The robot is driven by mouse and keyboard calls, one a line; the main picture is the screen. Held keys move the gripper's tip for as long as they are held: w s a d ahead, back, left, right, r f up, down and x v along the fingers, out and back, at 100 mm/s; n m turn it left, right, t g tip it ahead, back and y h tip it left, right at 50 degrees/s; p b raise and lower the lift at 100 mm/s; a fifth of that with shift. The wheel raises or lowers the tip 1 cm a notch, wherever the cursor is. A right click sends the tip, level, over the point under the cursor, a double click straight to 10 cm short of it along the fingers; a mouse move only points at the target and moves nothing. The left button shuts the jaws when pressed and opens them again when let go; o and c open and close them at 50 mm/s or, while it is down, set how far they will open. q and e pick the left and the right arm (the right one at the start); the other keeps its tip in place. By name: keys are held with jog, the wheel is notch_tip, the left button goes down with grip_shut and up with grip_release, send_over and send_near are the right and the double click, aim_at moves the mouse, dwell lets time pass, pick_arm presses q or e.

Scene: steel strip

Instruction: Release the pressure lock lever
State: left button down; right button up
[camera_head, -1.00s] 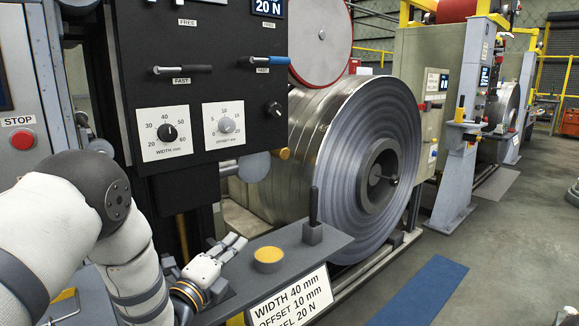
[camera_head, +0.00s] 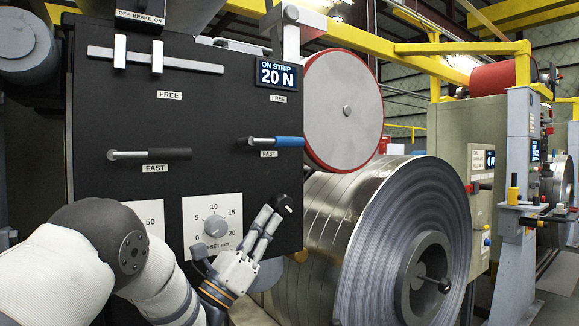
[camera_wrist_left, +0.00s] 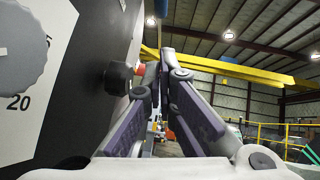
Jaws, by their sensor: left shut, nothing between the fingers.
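Two levers stick out sideways on the black panel (camera_head: 90,215), each at a FAST label with a FREE label above. One has a black handle (camera_head: 168,154), the other a blue handle (camera_head: 285,142); no label names either as the pressure lock. My left gripper (camera_head: 271,214) is shut and empty in front of the panel's lower right, below the blue handle. Its tips are close to a small black knob (camera_head: 285,203); I cannot tell whether they touch. The wrist view shows the shut fingers (camera_wrist_left: 160,75) beside the black knob (camera_wrist_left: 119,77). My right gripper is out of view.
The offset dial (camera_head: 215,226) is left of the gripper and shows in the wrist view (camera_wrist_left: 18,48). A display (camera_head: 276,74) reads 20 N. A red-rimmed disc (camera_head: 343,108) and a large steel coil (camera_head: 400,240) stand to the right. Space before the blue handle looks clear.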

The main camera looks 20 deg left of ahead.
aim_at(270, 142)
pick_arm(q)
jog(key=x, duration=0.4)
jog(key=s+a+r+x, duration=0.1)
jog(key=x, duration=0.3)
jog(key=r+x, duration=0.1)
jog(key=x, duration=0.3)
jog(key=shift+a+r, duration=0.2)
jog(key=shift+a, duration=0.05)
jog(key=shift+w, duration=0.1)
